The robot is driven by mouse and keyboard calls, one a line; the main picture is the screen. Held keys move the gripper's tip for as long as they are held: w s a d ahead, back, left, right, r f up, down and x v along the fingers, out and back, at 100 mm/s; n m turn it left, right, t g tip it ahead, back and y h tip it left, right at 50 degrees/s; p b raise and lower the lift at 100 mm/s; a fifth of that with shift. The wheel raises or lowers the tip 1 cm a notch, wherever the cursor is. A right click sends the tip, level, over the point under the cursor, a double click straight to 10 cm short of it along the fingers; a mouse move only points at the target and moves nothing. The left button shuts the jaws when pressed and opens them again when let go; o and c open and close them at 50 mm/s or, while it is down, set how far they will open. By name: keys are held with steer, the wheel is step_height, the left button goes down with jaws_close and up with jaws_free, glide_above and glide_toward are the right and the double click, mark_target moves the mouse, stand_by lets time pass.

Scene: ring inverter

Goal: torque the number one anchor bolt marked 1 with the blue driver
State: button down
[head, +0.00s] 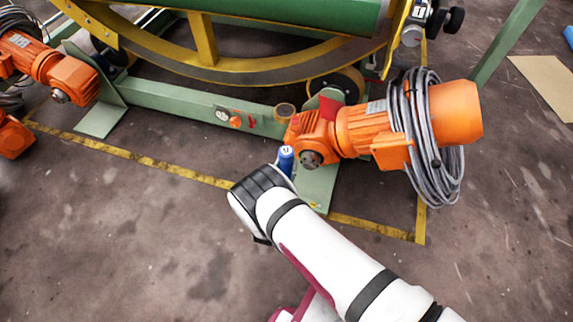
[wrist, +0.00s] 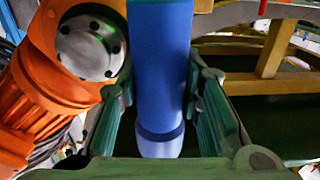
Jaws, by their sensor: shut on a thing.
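The blue driver (head: 286,161) stands roughly upright beside the orange gear motor's shaft end, with a pale, dark-marked top. It fills the middle of the wrist view (wrist: 162,70). My gripper (wrist: 165,110) is shut on the driver, with a finger on each side of it. In the head view my white and black wrist hides most of the fingers and the driver's lower end. The driver is over or beside the green foot plate (head: 318,186). I cannot make out the anchor bolt marked 1 in either view; a small yellowish spot shows at the plate's front edge.
The orange motor (head: 372,128) with a coiled grey cable (head: 438,165) is close on the right of the driver. A green frame beam (head: 170,100) runs behind. Another orange motor (head: 45,65) is at far left. The floor in front is clear past the yellow line (head: 150,162).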

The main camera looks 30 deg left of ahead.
steer(key=shift+s+f+b, duration=0.1)
steer(key=shift+f+b, duration=2.25)
steer(key=shift+f, duration=1.3)
steer(key=shift+d+f, duration=0.1)
steer(key=shift+f, duration=0.7)
steer(key=shift+r+p, duration=0.15)
steer(key=shift+p, duration=0.15)
steer(key=shift+r+p, duration=1.8)
steer(key=shift+r, duration=0.7)
